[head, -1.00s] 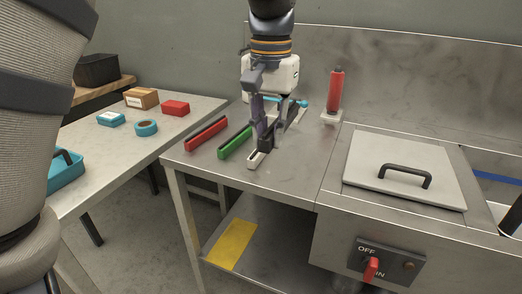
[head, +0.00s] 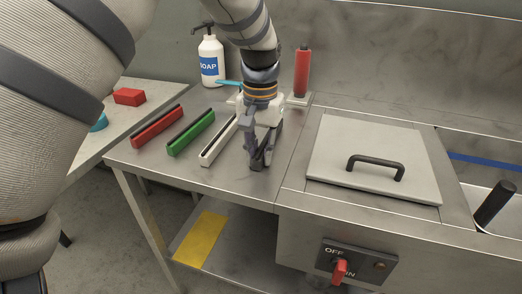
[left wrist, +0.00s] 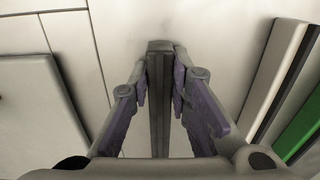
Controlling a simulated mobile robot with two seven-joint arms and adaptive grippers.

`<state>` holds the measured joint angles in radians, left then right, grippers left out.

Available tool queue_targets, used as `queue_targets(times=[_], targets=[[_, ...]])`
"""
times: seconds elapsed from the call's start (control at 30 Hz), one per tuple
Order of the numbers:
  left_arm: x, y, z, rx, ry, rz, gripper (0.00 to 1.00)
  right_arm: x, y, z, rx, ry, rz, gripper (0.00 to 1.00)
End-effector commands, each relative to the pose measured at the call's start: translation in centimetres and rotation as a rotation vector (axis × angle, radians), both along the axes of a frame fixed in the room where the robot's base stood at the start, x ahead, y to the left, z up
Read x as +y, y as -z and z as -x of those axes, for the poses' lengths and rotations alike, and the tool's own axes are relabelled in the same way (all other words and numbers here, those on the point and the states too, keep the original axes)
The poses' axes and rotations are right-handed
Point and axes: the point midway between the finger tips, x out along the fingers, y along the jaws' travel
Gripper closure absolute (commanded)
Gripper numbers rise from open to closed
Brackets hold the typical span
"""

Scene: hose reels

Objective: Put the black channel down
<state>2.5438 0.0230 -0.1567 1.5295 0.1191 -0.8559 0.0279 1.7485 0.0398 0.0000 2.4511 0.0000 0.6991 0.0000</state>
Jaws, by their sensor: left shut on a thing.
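My left gripper (head: 260,158) points down at the steel counter, to the right of the white channel. It is shut on the black channel (left wrist: 158,100), which lies lengthwise between its two fingers in the left wrist view. In the head view the gripper mostly hides the black channel, low over or on the counter; I cannot tell whether it touches. The white channel (head: 217,142), green channel (head: 190,134) and red channel (head: 157,128) lie in a slanted row to the left. My right gripper is not in view.
A soap bottle (head: 210,62) and a red bottle (head: 302,72) stand at the back. A lidded panel with a black handle (head: 375,165) is to the right. The steel counter (head: 235,185) is clear in front of the gripper.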

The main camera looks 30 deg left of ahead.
Motion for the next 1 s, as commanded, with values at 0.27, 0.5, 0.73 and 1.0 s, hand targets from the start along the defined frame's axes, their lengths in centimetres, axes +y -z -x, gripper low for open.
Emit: queue_targets(times=[0.27,0.5,0.73,1.0], targets=[[0.0,-0.1,0.0,-0.006,0.000,0.000,0.62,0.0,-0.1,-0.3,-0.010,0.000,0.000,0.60],[0.0,-0.1,0.0,-0.007,0.000,-0.001,0.62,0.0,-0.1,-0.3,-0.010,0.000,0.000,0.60],[0.0,-3.3,-0.2,-0.015,0.000,-0.001,0.62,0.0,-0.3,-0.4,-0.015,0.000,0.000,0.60],[0.0,-10.2,-0.1,-0.011,0.001,-0.002,0.62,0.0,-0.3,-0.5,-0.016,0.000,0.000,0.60]])
